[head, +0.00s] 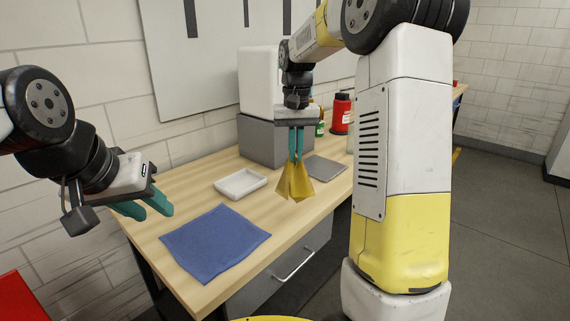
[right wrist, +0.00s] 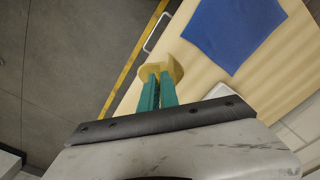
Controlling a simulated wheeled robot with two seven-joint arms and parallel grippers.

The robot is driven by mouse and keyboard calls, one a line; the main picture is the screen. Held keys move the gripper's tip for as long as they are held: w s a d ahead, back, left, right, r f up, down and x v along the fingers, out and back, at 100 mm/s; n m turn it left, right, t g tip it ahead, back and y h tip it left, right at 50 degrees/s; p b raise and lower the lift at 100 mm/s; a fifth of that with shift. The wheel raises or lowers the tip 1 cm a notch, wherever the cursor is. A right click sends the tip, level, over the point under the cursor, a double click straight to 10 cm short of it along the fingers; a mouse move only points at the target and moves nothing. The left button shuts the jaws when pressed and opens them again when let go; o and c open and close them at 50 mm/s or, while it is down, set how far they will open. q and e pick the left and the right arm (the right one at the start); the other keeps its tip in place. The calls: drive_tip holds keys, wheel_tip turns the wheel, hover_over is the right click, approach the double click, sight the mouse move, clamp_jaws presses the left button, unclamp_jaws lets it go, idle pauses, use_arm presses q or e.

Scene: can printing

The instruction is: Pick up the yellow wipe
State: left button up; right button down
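The yellow wipe (head: 295,182) hangs in folds below my right gripper (head: 296,157) in the head view, above the right part of the table. The teal fingers are shut on its upper part. In the right wrist view the wipe (right wrist: 171,68) shows at the tips of the right gripper (right wrist: 158,80). My left gripper (head: 155,206) is at the left over the table's left edge, with nothing seen in it. Its two teal fingers show with a small gap between them.
The wooden table (head: 190,189) bears a blue cloth (head: 214,242), a white tray (head: 241,183) and a grey plate (head: 325,168). A grey and white machine (head: 272,140) stands at the back. A red bottle (head: 341,114) and a green one (head: 320,127) stand behind. A drawer handle (head: 293,265) juts from the front.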

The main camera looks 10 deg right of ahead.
wheel_tip(320, 180, up, 7)
